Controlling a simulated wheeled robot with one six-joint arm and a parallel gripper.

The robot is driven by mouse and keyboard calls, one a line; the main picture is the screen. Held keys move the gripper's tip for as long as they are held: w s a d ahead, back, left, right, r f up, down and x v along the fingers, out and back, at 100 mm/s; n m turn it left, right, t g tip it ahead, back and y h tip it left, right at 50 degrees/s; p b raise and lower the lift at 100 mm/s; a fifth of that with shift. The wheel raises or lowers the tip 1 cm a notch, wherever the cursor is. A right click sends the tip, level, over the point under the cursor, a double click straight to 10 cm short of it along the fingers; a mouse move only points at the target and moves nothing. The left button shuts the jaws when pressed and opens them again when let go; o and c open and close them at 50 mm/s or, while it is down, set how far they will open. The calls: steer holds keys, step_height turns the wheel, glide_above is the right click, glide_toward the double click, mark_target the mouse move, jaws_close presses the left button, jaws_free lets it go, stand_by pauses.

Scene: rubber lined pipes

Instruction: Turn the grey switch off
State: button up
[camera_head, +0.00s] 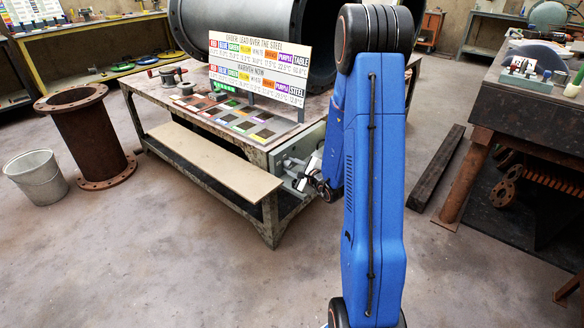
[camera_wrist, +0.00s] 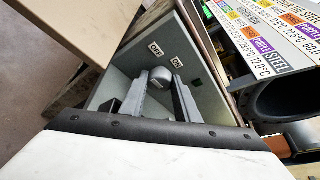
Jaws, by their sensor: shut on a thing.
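The grey switch (camera_wrist: 158,76) is a rounded lever on a grey-green box (camera_wrist: 205,95) fixed at the table's end. Two small white labels, which seem to read OFF and ON, sit on the box face above the switch in the wrist view. My gripper (camera_wrist: 159,88) has one finger on each side of the switch and is shut on it. The fingers hide the lower part of the lever, and its exact setting is hard to tell. In the head view, my gripper (camera_head: 322,186) is at the table's right end, and my arm hides part of the box.
The work table (camera_head: 265,165) carries a large dark pipe, coloured tiles and a sign board (camera_head: 258,72). A tan board (camera_head: 215,160) sticks out along its front. A rusty pipe (camera_head: 88,135) and a bucket (camera_head: 37,176) stand left. The front floor is clear.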

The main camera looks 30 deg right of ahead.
steer(key=o, duration=1)
steer(key=shift+o, duration=0.2)
